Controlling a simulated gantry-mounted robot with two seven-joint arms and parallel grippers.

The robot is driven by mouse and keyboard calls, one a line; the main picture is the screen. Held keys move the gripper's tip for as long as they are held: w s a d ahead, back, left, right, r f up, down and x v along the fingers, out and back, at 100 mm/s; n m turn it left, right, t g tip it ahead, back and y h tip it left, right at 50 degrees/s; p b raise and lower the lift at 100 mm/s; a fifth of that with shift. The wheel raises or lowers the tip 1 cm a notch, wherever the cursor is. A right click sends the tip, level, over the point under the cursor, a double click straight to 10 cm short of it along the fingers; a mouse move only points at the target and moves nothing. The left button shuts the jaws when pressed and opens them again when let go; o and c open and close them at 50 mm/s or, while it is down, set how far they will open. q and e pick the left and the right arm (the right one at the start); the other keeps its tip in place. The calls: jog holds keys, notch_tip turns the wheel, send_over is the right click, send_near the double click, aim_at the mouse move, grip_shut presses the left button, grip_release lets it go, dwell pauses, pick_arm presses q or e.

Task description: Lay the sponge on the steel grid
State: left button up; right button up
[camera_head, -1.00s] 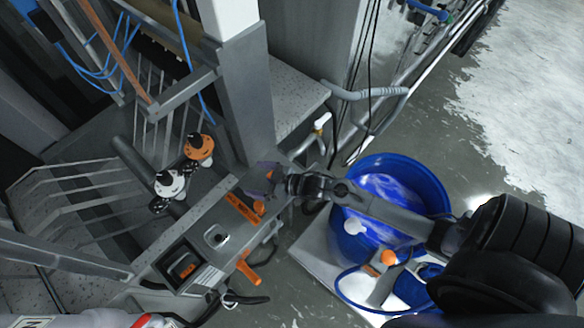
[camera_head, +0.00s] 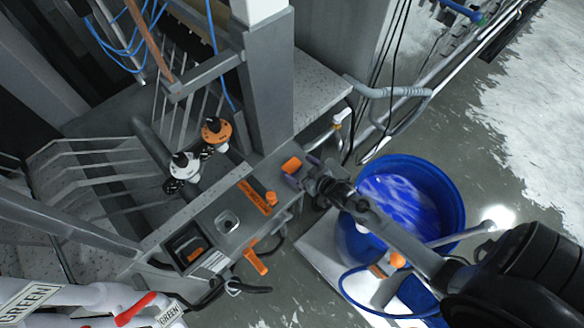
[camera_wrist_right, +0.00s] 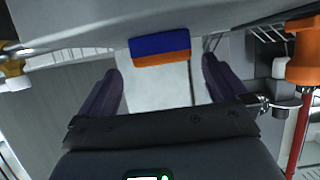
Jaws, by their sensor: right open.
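The sponge, blue on one side and orange on the other (camera_wrist_right: 160,50), lies just beyond my right fingertips in the right wrist view. In the head view its orange face (camera_head: 292,165) shows on the grey machine ledge by the post. My right gripper (camera_head: 303,172) is open beside it, and its dark fingers (camera_wrist_right: 162,72) are spread with nothing between them. Grey slatted metalwork (camera_head: 90,165) stands at the left; I cannot tell whether it is the steel grid. My left gripper is not in view.
A blue tub of blue liquid (camera_head: 455,180) stands at the right. A control panel with an orange handle (camera_head: 255,260) is near the ledge. Two valves with an orange and a white body (camera_head: 215,130) stand behind it. White items labelled GREEN (camera_head: 25,302) are at bottom left.

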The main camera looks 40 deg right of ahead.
aim_at(292, 165)
jog(key=b+x, duration=0.2)
jog(key=x, duration=0.1)
jog(key=shift+a+f+b, duration=0.15)
jog(key=shift+a+b, duration=0.05)
jog(key=shift+b, duration=0.2)
jog(key=shift+b+x, duration=0.55)
jog(key=shift+x, duration=0.25)
jog(key=shift+w, duration=0.1)
jog(key=c, duration=1.1)
jog(key=shift+r, duration=0.25)
